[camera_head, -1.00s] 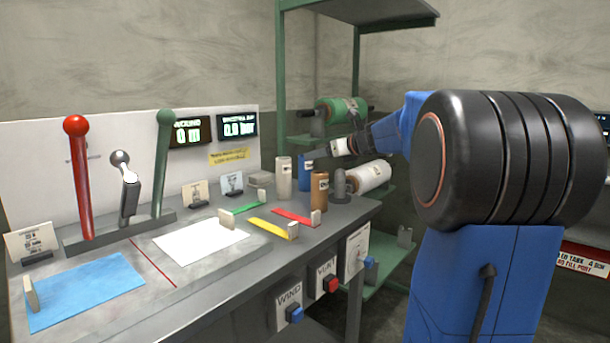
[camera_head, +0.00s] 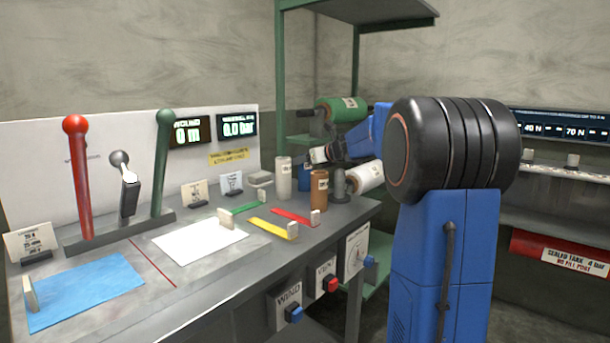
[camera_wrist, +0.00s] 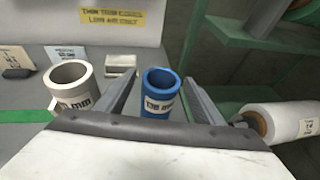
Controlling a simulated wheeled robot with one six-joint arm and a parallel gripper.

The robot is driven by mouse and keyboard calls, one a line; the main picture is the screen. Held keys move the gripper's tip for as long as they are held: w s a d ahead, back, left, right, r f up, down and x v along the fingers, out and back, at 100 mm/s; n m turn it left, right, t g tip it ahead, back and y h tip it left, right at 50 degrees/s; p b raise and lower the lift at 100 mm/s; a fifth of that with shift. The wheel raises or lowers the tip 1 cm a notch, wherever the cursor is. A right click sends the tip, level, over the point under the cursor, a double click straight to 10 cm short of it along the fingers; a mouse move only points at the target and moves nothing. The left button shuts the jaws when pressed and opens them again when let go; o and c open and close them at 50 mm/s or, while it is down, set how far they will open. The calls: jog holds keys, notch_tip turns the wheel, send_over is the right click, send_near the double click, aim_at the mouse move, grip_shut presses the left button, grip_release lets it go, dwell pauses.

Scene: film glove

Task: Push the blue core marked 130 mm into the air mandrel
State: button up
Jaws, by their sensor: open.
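The blue core (camera_wrist: 158,98) is an open-topped upright tube with a white label ending in "mm"; its number is hard to read. In the wrist view it stands between the two spread fingers of my gripper (camera_wrist: 158,102), with visible space on both sides. In the head view my gripper (camera_head: 319,155) is above the bench's far right end, and the blue core (camera_head: 305,173) shows only in part behind it. A grey round-topped post (camera_head: 339,182) stands to the right; I cannot tell whether it is the air mandrel.
A pale core (camera_wrist: 72,88) stands left of the blue one, and a brown core (camera_head: 319,190) stands nearer on the bench. Green (camera_head: 345,110) and white (camera_head: 369,177) film rolls are by the green rack. Levers (camera_head: 78,180) and coloured strips occupy the bench's left and middle.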

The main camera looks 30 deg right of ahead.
jog(key=c, duration=1.1)
